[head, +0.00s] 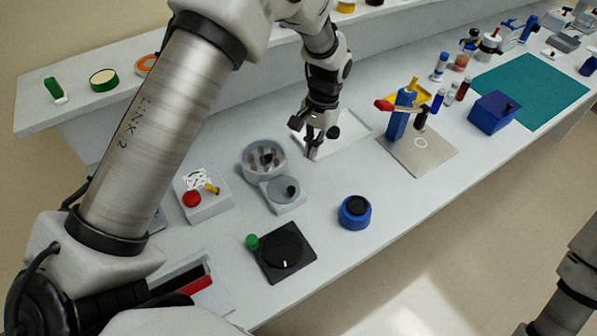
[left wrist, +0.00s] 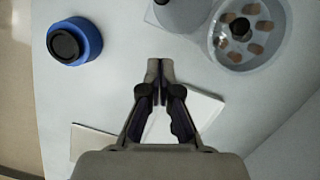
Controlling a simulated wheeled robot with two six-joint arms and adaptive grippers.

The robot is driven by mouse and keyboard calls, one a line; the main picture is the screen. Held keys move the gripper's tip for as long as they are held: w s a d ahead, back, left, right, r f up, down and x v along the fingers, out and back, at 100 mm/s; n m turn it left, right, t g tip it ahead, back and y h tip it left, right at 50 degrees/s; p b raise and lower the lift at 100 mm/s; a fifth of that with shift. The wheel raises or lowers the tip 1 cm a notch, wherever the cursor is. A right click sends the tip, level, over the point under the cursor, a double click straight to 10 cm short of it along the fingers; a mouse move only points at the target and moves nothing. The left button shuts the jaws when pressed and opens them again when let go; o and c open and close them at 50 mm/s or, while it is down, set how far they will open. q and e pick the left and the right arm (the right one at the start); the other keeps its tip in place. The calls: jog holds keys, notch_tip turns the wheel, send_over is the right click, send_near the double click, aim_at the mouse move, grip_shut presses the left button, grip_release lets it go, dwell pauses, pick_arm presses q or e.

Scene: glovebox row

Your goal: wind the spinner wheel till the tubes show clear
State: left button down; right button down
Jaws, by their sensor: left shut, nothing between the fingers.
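The spinner is a round grey bowl (head: 250,171) holding several brownish tubes (head: 264,157). A smaller grey wheel (head: 275,188) with a dark knob (head: 291,190) sits on a block in front of it. In the left wrist view the bowl (left wrist: 279,48) with its brown tube ends is at the top right, and part of the wheel block (left wrist: 200,14) is beside it, cut off by the edge. My left gripper (head: 312,153) is shut and empty, right of the bowl and apart from it; its closed tips (left wrist: 160,66) show in the wrist view. My right gripper is out of view.
A white tray (head: 363,132) lies by my left gripper. A blue jar (head: 355,213) with a black top and a black dial plate (head: 283,252) with a green knob stand in front. A grey box (head: 205,204) with a red button is left. A metal plate stand (head: 420,158) is right.

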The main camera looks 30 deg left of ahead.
aim_at(298, 188)
pick_arm(q)
jog(key=p+x, duration=0.1)
jog(key=x, duration=0.1)
jog(key=p+x, duration=0.1)
jog(key=x, duration=0.2)
jog(key=shift+s+a, duration=0.1)
jog(key=shift+s, duration=0.15)
jog(key=s, duration=0.1)
jog(key=s+p, duration=0.1)
jog(key=s, duration=0.1)
jog(key=shift+s+a+f, duration=0.25)
jog(key=shift+f, duration=0.2)
jog(key=shift+w, duration=0.2)
jog(key=shift+s, duration=0.15)
jog(key=shift+s+m, duration=0.1)
jog(key=shift+m, duration=0.2)
